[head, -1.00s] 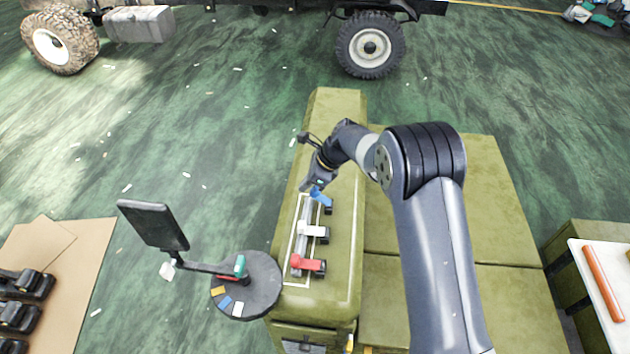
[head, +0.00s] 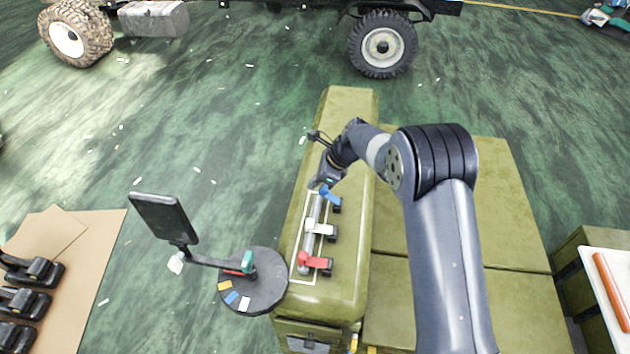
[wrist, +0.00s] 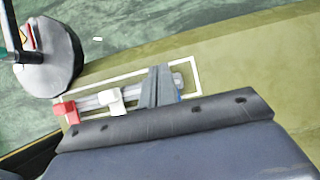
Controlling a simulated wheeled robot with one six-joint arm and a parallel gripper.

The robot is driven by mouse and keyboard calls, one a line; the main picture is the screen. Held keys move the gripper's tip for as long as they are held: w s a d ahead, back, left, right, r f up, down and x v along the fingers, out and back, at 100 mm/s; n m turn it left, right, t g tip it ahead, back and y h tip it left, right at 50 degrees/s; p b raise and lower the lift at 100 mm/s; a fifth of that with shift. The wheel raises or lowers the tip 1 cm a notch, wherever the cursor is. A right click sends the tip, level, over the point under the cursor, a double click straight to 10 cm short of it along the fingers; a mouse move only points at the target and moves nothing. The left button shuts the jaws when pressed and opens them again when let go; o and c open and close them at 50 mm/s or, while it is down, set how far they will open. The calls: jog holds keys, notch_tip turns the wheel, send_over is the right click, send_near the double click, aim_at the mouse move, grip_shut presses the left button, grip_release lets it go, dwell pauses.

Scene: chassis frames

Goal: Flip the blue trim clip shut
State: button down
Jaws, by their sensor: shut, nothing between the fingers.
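The blue trim clip (head: 330,196) is at the far end of a row of clips along a grey bar on the green case. Its blue lever stands tilted up off its dark base, towards the bar. My gripper (head: 319,186) is shut and empty, its tips close beside the blue lever at the far end of the bar. I cannot tell whether they touch. In the wrist view the shut fingers (wrist: 158,88) hide most of the blue clip, and only a blue sliver (wrist: 178,96) shows beside them.
A white clip (head: 320,229) and a red clip (head: 318,263) sit nearer along the bar (head: 313,215), inside a white outline. A round dark stand (head: 263,296) with a screen (head: 164,218) is left of the case. The far case top (head: 347,105) is clear.

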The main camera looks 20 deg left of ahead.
jog(key=shift+r, duration=0.15)
dwell(0.3)
jog(key=shift+r+p, duration=0.55)
jog(key=shift+r, duration=0.15)
jog(key=b+v, duration=0.2)
jog(key=v, duration=0.8)
jog(key=shift+d+r, duration=0.15)
jog(key=shift+r, duration=0.15)
jog(key=p, duration=0.2)
send_over(320, 190)
notch_tip(320, 190, down, 7)
jog(key=shift+r, duration=0.15)
jog(key=w+d+f+b, duration=0.1)
jog(key=w+d+f, duration=0.1)
jog(key=d, duration=0.6)
jog(key=shift+d+f, duration=0.15)
jog(key=shift+f, duration=0.05)
